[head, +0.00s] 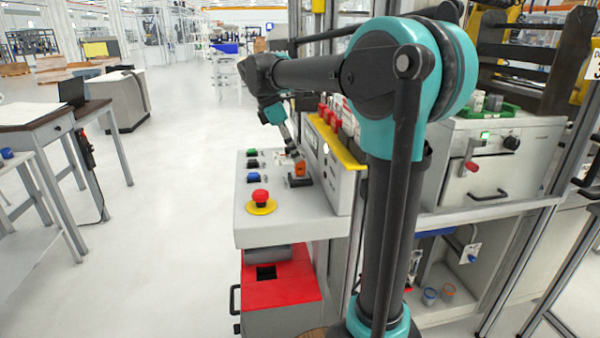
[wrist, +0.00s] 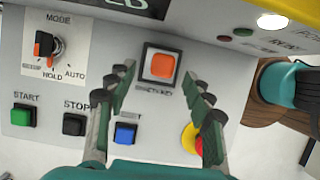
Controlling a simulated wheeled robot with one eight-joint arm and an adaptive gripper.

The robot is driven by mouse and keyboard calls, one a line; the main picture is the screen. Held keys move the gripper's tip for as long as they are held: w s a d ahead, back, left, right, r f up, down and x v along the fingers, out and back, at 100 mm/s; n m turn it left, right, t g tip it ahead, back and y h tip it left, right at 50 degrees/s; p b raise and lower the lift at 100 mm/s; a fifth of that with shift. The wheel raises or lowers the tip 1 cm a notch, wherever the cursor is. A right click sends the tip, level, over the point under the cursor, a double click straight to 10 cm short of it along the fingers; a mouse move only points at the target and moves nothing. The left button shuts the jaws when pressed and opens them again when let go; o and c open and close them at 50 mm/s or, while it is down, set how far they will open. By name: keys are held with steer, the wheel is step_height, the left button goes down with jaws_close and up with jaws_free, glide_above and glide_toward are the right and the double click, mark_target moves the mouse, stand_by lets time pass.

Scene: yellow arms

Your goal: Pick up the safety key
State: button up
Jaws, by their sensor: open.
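The safety key appears as an orange piece (head: 300,169) on a dark base on the light grey control panel in the head view. In the wrist view the orange key (wrist: 162,66) sits in a dark square frame with a light border, above a small label that I cannot read fully. My gripper (wrist: 160,80) is open, with one dark green finger on each side below the key. Nothing is between the fingers except the view of the panel and key. In the head view my gripper (head: 294,148) hangs tilted just above the key; contact cannot be told.
A mode knob (wrist: 46,45), green START button (wrist: 23,115), black STOP button (wrist: 74,124) and blue button (wrist: 125,134) lie left of or below the key. A red emergency stop (head: 261,197) on yellow is nearby. A yellow-edged housing (head: 338,145) rises beside the panel.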

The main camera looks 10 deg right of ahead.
mark_target(300, 171)
steer(key=shift+s+x, duration=0.2)
steer(key=shift+x, duration=2)
steer(key=shift+d+r, duration=0.1)
steer(key=shift+d, duration=0.1)
jaws_close()
